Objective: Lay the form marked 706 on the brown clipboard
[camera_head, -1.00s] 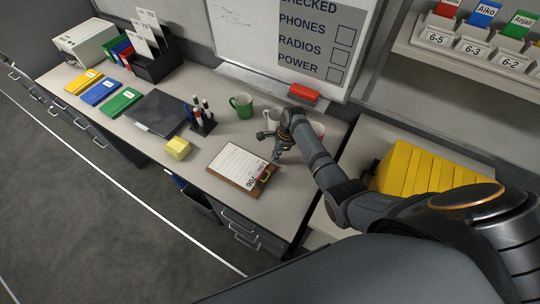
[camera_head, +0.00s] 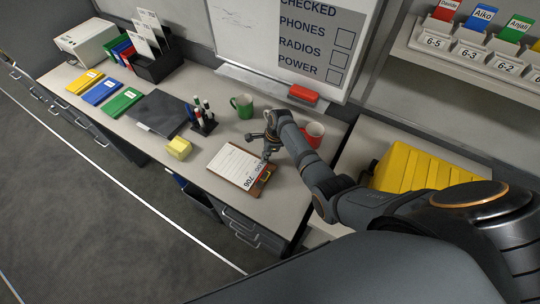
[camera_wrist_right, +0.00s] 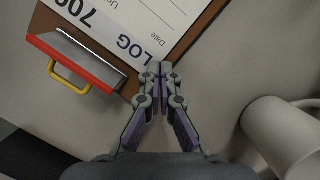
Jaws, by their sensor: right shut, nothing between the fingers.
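The white form marked 706 (camera_head: 236,163) lies on the brown clipboard (camera_head: 224,178) on the desk, its printed header at the clip end. In the right wrist view the form (camera_wrist_right: 150,22) shows "LOG" and part of its number, beside the red and yellow clip, with the clipboard (camera_wrist_right: 204,24) edge showing past it. My right gripper (camera_head: 265,157) is over the form's header end. In the right wrist view its fingertips (camera_wrist_right: 161,68) are together at the edge of the form and hold nothing. I cannot tell whether they touch it. My left gripper is not in view.
A white mug (camera_wrist_right: 285,135) stands close to the right gripper. A red mug (camera_head: 314,134), a green mug (camera_head: 242,105), a pen holder (camera_head: 204,124) and a yellow block (camera_head: 178,148) stand around the clipboard. A dark folder (camera_head: 158,112) lies to the left.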

